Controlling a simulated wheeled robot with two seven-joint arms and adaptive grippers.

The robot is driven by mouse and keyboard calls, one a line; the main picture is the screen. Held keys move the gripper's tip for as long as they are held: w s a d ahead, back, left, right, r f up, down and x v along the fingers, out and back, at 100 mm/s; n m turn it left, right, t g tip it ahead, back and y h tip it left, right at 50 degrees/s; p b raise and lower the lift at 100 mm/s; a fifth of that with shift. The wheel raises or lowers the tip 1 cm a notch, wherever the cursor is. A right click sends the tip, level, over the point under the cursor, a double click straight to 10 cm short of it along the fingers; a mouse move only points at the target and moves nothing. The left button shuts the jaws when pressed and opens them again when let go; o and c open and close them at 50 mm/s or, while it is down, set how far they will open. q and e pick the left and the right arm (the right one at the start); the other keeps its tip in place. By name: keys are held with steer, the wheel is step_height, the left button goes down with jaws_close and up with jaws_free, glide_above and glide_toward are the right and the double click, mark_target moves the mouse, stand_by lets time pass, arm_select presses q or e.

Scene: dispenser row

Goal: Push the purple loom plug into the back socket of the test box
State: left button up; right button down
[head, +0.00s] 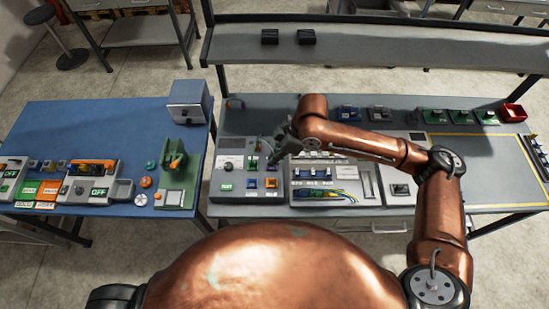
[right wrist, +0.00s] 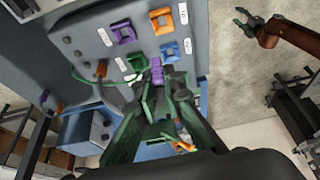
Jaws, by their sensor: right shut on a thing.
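The purple loom plug (right wrist: 157,74) is between the fingertips of my right gripper (right wrist: 158,90), which is shut on it. In the right wrist view, the plug is close to the face of the grey test box (right wrist: 90,45). I cannot tell whether it touches the box. Purple (right wrist: 123,32), orange (right wrist: 160,21), blue (right wrist: 170,53) and green (right wrist: 137,61) square sockets show there. In the head view, my right gripper (head: 276,150) is over the right side of the test box (head: 231,150) and hides part of it.
A tray with cables (head: 325,196) stands right of the test box. The blue table (head: 100,120) at left holds a green stand (head: 180,190) and switch boxes. A grey shelf (head: 400,46) spans the back. A red bin (head: 513,112) is at far right.

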steer(key=w+f+p, duration=0.1)
steer(key=w+f, duration=0.1)
steer(key=w+f+p, duration=0.1)
steer(key=f, duration=0.1)
steer(key=w+a+f+p, duration=0.1)
steer(key=w+f, duration=0.1)
steer(key=f, duration=0.1)
steer(key=shift+w, duration=0.35)
steer(key=shift+d+f+b, duration=0.1)
steer(key=shift+f+b, duration=0.7)
steer(key=shift+f, duration=0.85)
steer(key=shift+f+p, duration=0.1)
steer(key=shift+p, duration=0.25)
steer(key=shift+f, duration=0.2)
steer(key=shift+f, duration=0.4)
